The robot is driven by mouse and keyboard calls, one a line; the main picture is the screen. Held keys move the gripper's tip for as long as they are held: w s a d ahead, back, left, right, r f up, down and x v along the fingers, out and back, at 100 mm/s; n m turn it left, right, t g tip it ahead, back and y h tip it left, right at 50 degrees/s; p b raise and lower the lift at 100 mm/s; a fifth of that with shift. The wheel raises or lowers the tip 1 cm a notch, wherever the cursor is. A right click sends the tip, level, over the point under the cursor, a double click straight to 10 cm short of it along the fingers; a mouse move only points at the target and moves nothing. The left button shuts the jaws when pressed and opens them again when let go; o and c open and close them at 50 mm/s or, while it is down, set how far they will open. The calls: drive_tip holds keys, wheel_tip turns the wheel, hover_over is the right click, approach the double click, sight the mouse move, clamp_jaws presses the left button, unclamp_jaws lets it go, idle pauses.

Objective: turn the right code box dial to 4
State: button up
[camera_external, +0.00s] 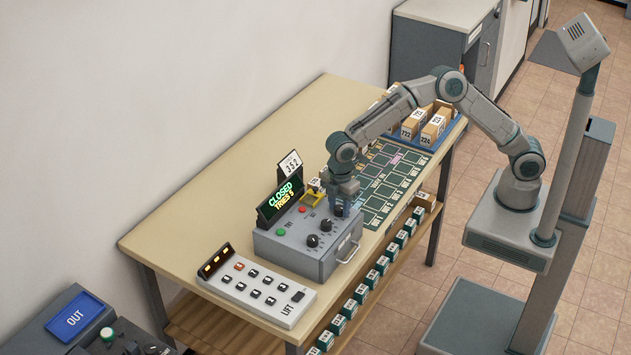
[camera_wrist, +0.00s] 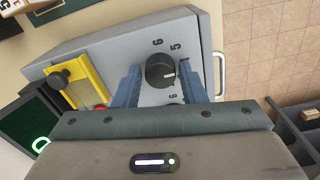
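The grey code box (camera_external: 303,262) stands on the table with black dials in a row on its top. In the wrist view that dial (camera_wrist: 160,70) sits between the two fingers of my gripper (camera_wrist: 158,84). The fingers are apart, with a narrow gap seeming to show on each side of the dial. Its white mark points right, toward the right finger. Digits 6 and 5 show above it; any digit behind the right finger is hidden.
A display (camera_external: 280,198) on the box reads CLOSED, TRIES 5, with a card (camera_external: 290,163) reading 352 behind it. A yellow part (camera_wrist: 88,82) with a black knob lies left of the fingers. A lift panel (camera_external: 256,290) stands nearer; a blue tray (camera_external: 448,127) holds boxes.

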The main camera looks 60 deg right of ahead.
sight(339, 208)
drive_tip(key=shift+o, duration=0.9)
wheel_tip(339, 208, up, 14)
drive_tip(key=b, duration=0.1)
drive_tip(key=shift+d, duration=0.1)
